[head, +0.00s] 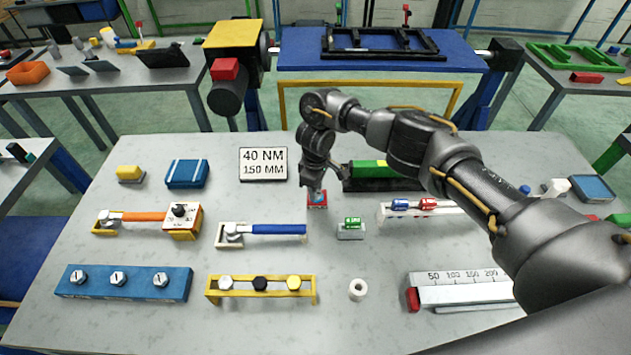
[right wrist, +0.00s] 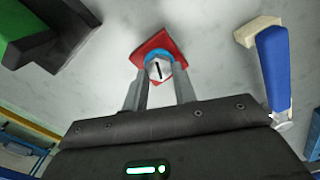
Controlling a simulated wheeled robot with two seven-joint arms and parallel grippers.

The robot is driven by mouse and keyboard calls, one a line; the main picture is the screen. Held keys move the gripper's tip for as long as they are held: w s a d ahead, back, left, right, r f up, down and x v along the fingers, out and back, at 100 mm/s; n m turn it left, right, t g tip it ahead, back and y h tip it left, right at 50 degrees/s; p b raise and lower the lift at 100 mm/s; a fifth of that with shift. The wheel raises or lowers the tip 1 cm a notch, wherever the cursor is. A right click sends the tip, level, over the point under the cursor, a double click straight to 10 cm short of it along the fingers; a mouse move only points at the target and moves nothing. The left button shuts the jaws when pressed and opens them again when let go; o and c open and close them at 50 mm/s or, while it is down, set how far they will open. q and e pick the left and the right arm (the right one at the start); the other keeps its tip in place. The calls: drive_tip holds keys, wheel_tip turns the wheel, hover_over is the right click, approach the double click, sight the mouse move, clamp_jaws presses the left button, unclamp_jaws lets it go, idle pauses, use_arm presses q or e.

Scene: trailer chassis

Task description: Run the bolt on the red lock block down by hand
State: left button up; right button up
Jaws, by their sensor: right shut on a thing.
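The red lock block (head: 317,204) sits on the table just below the middle of the head view, under my right gripper (head: 317,190). In the right wrist view the red block (right wrist: 150,44) shows turned at an angle, with a blue ring (right wrist: 157,55) on it. A silver bolt head (right wrist: 157,71) with a dark line across it is at the ring. My right gripper (right wrist: 158,85) has its two fingers on either side of the bolt head and is shut on it. How far the bolt sits in the block cannot be told. My left gripper is not in view.
A blue-handled wrench (head: 275,230) lies left of the block. A small block with a green part (head: 352,225) stands close on the right. A sign reading 40 NM, 150 MM (head: 263,163) is behind left. A white ring (head: 357,289) stands in front.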

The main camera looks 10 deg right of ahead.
drive_tip(key=m+p, duration=0.2)
drive_tip(key=m, duration=0.1)
drive_tip(key=r+m+p, duration=0.1)
drive_tip(key=shift+w+p, duration=0.25)
drive_tip(key=shift+p, duration=0.1)
drive_tip(key=shift+d+f+m+p, duration=0.1)
drive_tip(key=shift+f+m+p, duration=0.1)
drive_tip(key=shift+m+p, duration=1.1)
drive_tip(key=shift+c, duration=0.2)
drive_tip(key=shift+w+m, duration=0.1)
drive_tip(key=shift+m, duration=0.3)
drive_tip(key=o, duration=1)
drive_tip(key=shift+f, duration=0.2)
drive_tip(key=shift+s, duration=0.2)
